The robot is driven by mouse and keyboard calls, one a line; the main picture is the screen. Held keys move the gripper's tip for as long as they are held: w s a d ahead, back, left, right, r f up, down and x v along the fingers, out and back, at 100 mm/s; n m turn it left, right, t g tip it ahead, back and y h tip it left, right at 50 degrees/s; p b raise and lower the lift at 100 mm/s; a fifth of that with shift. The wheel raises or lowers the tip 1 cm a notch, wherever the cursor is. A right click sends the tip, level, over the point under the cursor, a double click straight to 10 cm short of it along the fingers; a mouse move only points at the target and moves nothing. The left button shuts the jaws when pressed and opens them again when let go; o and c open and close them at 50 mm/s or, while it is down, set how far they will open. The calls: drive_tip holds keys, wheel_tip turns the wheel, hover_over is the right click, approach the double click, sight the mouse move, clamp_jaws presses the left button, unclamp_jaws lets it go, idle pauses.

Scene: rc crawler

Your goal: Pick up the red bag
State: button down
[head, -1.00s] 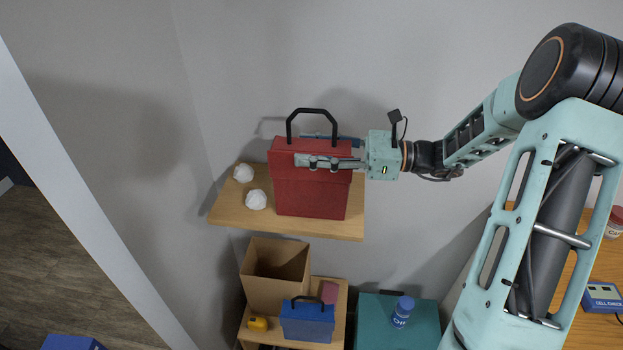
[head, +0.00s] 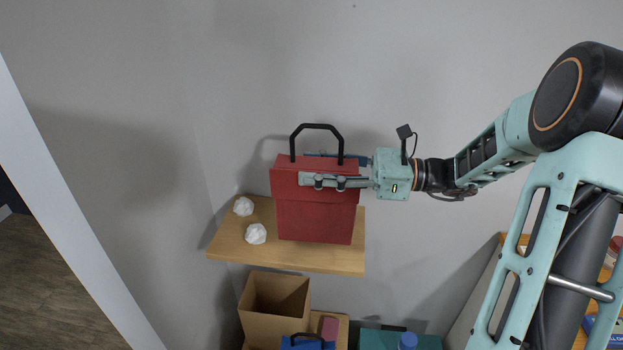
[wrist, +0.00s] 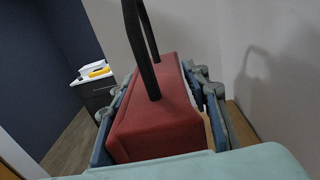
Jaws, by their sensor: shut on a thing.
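The red bag (head: 316,210) is a boxy bag with an upright black handle, over the wooden shelf (head: 230,250). My gripper (head: 312,168) reaches in from the right and is shut on the bag's upper part, one finger on the front and one behind. In the wrist view the red bag (wrist: 155,118) sits between both fingers, with its black handle rising between them. The bag looks upright and slightly above the shelf; any gap under its base is hard to make out.
Two crumpled white balls (head: 256,234) lie on the shelf left of the bag. Below are an open cardboard box (head: 275,300), a blue bag (head: 305,343) and a teal surface with a blue bottle (head: 407,341). A wall stands close behind; the space above the bag is clear.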

drive_tip(key=s+d+r, duration=0.6)
drive_tip(key=s+r, duration=0.2)
drive_tip(key=s, duration=0.2)
drive_tip(key=shift+s+d, duration=0.3)
drive_tip(key=shift+d, duration=0.05)
idle(0.3)
